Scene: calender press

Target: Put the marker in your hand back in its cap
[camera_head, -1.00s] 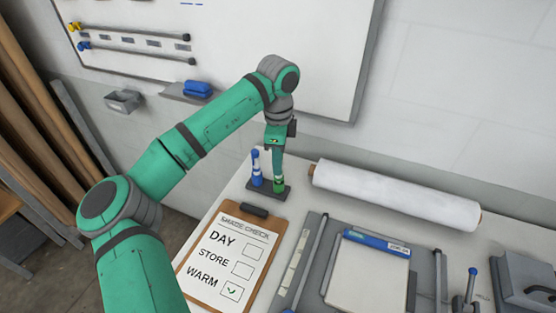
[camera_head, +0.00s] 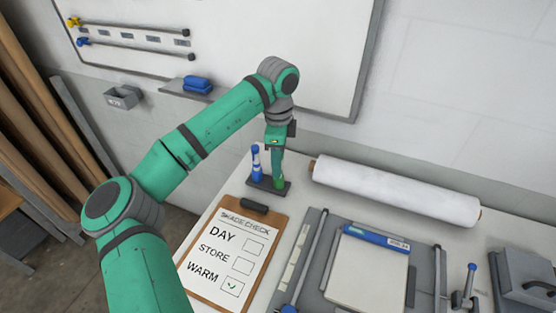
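A dark stand (camera_head: 254,182) sits near the table's back left edge, with a blue-and-white marker (camera_head: 256,160) upright in its left place. A green marker (camera_head: 279,172) stands upright over the stand's right place, directly below my gripper (camera_head: 278,151). My gripper points down and appears shut around the marker's upper part. The marker's lower end is at the stand. Its cap cannot be told apart from the green body at this size, so how deep the tip sits is unclear.
A clipboard (camera_head: 203,283) with a checklist, "WARM" ticked in green, lies in front of the stand. A white roll (camera_head: 395,190) lies to the right. A grey press bed (camera_head: 322,285) with a blue-edged pad (camera_head: 368,270) is at front right. A whiteboard (camera_head: 230,45) hangs behind.

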